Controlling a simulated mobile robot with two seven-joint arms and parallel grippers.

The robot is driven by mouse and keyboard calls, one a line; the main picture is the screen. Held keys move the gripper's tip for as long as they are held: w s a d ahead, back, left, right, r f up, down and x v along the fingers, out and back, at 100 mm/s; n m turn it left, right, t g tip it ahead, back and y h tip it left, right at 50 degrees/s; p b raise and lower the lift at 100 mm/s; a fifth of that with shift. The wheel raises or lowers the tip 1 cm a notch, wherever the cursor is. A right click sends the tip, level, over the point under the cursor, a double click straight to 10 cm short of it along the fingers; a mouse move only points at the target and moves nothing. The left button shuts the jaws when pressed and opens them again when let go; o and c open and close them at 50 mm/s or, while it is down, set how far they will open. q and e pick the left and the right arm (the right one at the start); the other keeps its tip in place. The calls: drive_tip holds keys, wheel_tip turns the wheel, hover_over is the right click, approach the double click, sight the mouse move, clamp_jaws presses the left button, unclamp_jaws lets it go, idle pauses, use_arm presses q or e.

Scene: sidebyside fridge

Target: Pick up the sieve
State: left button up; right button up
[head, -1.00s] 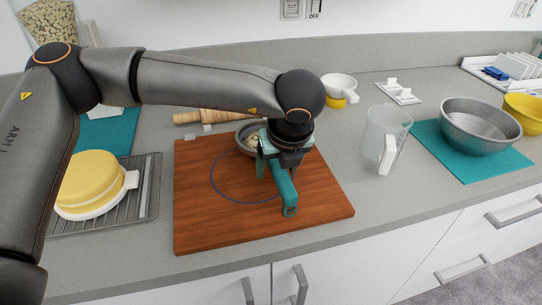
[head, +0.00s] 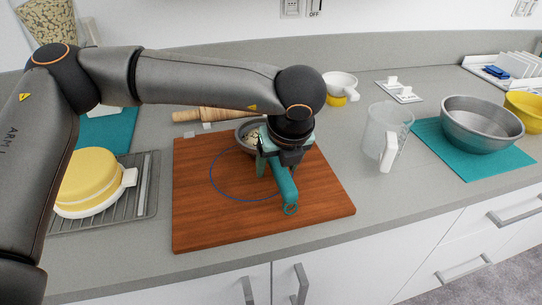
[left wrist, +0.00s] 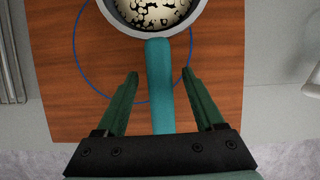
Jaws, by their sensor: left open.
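The sieve has a grey round bowl and a teal handle (head: 287,190). It rests on the brown cutting board (head: 215,220), bowl toward the back and handle toward the front edge. Something pale with dark patches shows inside the bowl. My left gripper (head: 275,165) points down over the handle near the bowl and partly hides the sieve. In the left wrist view the handle (left wrist: 160,95) runs between the two green, spread fingers (left wrist: 160,75), with a gap on each side. The left gripper is open and holds nothing. My right gripper is not in view.
A clear measuring jug (head: 387,130) stands right of the board. A metal bowl (head: 482,125) sits on a teal mat farther right. A rolling pin (head: 205,115) lies behind the board. A yellow cake-like round (head: 90,180) stands on a rack at left.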

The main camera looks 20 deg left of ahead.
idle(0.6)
use_arm(q)
clamp_jaws()
idle(0.4)
